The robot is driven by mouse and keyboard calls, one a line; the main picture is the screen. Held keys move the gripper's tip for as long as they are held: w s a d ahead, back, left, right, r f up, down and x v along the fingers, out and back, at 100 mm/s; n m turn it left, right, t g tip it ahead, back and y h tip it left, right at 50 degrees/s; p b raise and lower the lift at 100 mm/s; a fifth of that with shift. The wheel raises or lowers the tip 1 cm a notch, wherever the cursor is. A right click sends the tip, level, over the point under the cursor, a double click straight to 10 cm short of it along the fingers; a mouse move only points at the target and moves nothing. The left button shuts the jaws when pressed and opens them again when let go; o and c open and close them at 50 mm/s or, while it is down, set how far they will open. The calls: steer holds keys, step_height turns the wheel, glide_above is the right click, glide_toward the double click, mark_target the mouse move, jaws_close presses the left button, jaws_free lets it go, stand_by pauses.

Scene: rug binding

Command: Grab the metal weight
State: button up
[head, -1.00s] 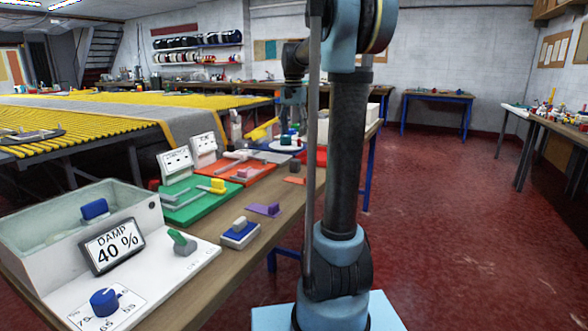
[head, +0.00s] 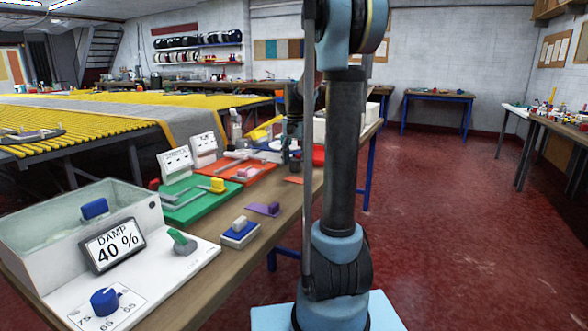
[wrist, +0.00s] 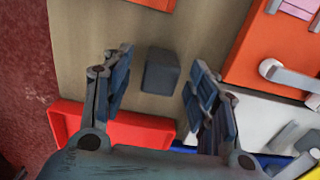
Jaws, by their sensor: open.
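A dark grey block (wrist: 160,70), which looks like the metal weight, lies on the brown tabletop (wrist: 105,50) in the wrist view. My gripper (wrist: 157,80) is open and empty, with one finger on each side of the block and a gap on both sides. I cannot tell how far above the table the fingertips are. In the head view my gripper (head: 294,152) is low over the bench, and the block is hard to make out there.
A red tray (wrist: 110,127) lies close to the left finger. An orange board (wrist: 262,60) with a metal lever (wrist: 290,76) lies right of the right finger. A green board (head: 195,198) and the damp box (head: 155,215) stand nearer on the bench.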

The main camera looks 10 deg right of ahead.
steer(key=shift+f, duration=0.9)
jaws_close()
